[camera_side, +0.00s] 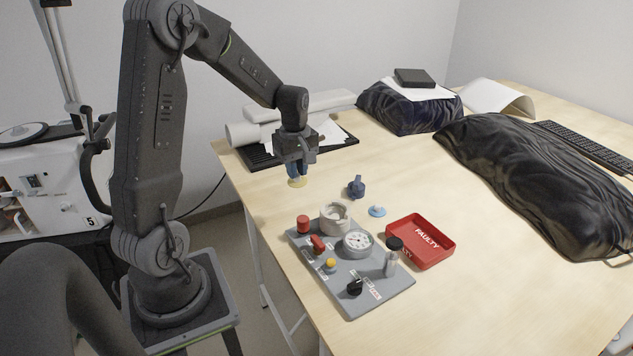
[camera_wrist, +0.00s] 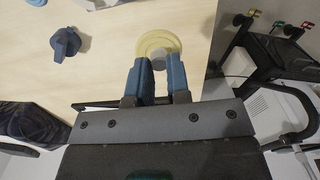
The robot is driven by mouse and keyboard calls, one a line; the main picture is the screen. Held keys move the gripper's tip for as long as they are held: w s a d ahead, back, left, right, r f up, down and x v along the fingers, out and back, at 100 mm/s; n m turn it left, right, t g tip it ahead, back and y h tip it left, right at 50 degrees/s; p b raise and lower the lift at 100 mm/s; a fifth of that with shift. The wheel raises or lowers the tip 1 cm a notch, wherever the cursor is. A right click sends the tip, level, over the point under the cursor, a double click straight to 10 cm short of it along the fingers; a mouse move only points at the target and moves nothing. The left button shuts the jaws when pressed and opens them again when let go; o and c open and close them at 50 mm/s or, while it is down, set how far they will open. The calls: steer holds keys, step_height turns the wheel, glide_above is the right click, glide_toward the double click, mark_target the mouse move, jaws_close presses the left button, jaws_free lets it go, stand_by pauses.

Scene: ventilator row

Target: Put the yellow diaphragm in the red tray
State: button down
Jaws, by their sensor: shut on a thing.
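The yellow diaphragm (camera_side: 297,183) is a round pale-yellow disc at the tips of my gripper, near the table's left edge. In the wrist view the diaphragm (camera_wrist: 150,40) shows concentric rings and a grey stub between the blue fingers. My gripper (camera_side: 296,174) is shut on it; the fingers also show in the wrist view (camera_wrist: 158,68). I cannot tell how far the disc is above the table. The red tray (camera_side: 447,250), marked FAULTY, lies to the right and nearer the camera, and it looks empty.
A grey panel (camera_side: 345,300) with a white cup, a dial, red parts and knobs stands left of the tray. A blue knob (camera_side: 356,187) and a light-blue disc (camera_side: 377,211) lie between gripper and tray. Dark covered bundles (camera_side: 545,180) fill the back right.

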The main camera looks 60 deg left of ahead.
steer(key=shift+s+a+r, duration=0.5)
steer(key=shift+s+a, duration=0.05)
steer(key=shift+s, duration=0.05)
steer(key=w+d+m, duration=0.4)
steer(key=w+m, duration=0.4)
steer(key=w, duration=0.1)
steer(key=m+y, duration=0.1)
steer(key=m, duration=0.9)
glide_above(414, 244)
steer(key=shift+d+f, duration=0.15)
steer(key=shift+f, duration=2.9)
steer(key=shift+d+f, duration=0.1)
steer(key=shift+f, duration=2.9)
steer(key=shift+f, duration=0.6)
steer(key=c, duration=1.1)
jaws_free()
